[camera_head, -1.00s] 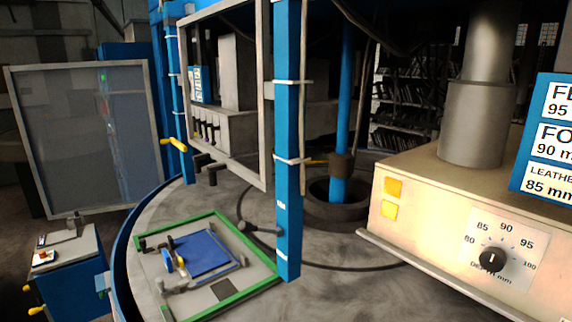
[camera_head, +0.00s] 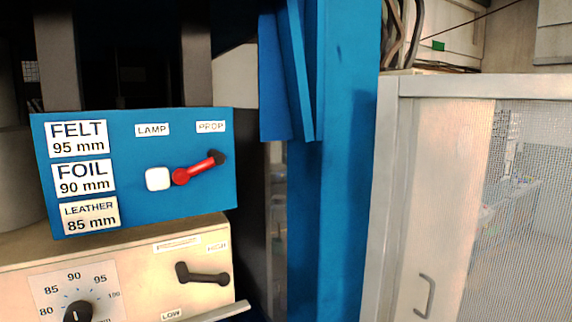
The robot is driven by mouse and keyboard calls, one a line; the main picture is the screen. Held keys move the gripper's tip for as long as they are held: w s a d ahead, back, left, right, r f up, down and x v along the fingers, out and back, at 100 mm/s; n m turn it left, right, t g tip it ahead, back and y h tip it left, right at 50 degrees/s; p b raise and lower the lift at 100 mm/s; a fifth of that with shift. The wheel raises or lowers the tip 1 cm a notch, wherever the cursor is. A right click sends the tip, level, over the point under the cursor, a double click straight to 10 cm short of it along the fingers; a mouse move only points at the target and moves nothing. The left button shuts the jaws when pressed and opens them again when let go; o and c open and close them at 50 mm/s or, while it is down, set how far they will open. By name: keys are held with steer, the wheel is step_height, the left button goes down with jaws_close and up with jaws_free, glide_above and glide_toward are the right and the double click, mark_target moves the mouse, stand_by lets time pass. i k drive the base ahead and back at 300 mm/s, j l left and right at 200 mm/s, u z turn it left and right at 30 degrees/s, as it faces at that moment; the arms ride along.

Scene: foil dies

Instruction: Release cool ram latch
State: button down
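I see no part labelled as a ram latch, and I cannot tell which part it is. A blue panel (camera_head: 135,205) on the left carries a white button (camera_head: 158,179) under a LAMP label. Beside it a red lever (camera_head: 196,170) with a dark end points up and right toward a PROP label. Below, a beige housing (camera_head: 130,262) carries a black lever (camera_head: 203,276) between HIGH and LOW labels, lying roughly level. A black depth dial (camera_head: 77,313) is cut by the bottom edge. My gripper is not in view.
Signs on the panel read FELT 95 mm, FOIL 90 mm and LEATHER 85 mm. A blue upright column (camera_head: 340,190) stands in the middle. A framed mesh guard (camera_head: 388,200) with a grey handle (camera_head: 427,296) fills the right side. Cables hang at the top.

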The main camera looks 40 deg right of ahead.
mark_target(181, 176)
steer(key=l+z, duration=0.1)
steer(key=z, duration=0.4)
steer(key=i+u, duration=0.1)
steer(key=u, duration=0.7)
steer(key=i+u, duration=0.15)
steer(key=u, duration=0.25)
steer(key=i+u, duration=0.1)
steer(key=u, duration=0.3)
steer(key=l+u, duration=0.1)
steer(key=u, duration=0.3)
steer(key=k+l, duration=0.15)
steer(key=i+j+u, duration=0.1)
steer(key=i+j, duration=0.05)
steer(key=i, duration=0.05)
